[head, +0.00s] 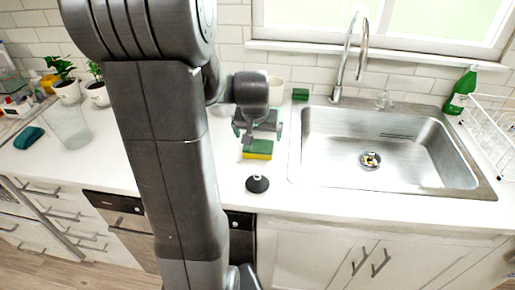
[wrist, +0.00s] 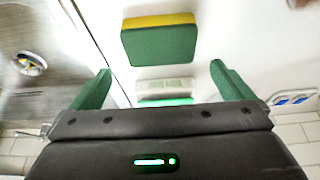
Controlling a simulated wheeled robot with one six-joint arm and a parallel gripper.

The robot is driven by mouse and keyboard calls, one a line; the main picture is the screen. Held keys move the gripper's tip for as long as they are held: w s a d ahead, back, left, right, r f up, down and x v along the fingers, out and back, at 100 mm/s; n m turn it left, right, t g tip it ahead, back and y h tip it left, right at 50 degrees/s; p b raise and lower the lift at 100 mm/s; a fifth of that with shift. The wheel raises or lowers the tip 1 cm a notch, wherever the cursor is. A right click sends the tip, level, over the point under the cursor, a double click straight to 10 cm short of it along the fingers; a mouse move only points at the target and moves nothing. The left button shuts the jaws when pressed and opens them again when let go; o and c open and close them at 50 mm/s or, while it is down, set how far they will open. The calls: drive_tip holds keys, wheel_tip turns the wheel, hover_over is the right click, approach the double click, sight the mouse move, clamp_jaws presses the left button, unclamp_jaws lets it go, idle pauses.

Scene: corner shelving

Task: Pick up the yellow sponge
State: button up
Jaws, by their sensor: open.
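The yellow sponge (head: 258,155), yellow with a green layer on top, lies on the white counter just left of the sink. In the wrist view the sponge (wrist: 160,43) shows its green face and a yellow edge, beyond the fingertips and lined up between them. My gripper (head: 257,137) is over the sponge in the head view, its fingers spread and pointing down. In the wrist view my gripper (wrist: 160,69) shows two green fingers wide apart, with nothing held. The arm hides part of the counter to the left.
A steel sink (head: 370,150) with a tall faucet (head: 362,45) is to the right. A black stopper (head: 257,184) stands in front of the sponge. A green block (head: 300,95) and a pale cup (head: 279,90) are behind. A glass (head: 68,125) stands at left.

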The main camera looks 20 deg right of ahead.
sight(258, 146)
drive_tip(key=x, duration=0.4)
drive_tip(key=shift+s+a+f+p, duration=0.25)
drive_tip(key=shift+f+p, duration=0.1)
drive_tip(key=shift+f, duration=0.2)
drive_tip(key=shift+w+d+f, duration=0.2)
drive_tip(key=shift+f, duration=0.35)
drive_tip(key=c, duration=0.8)
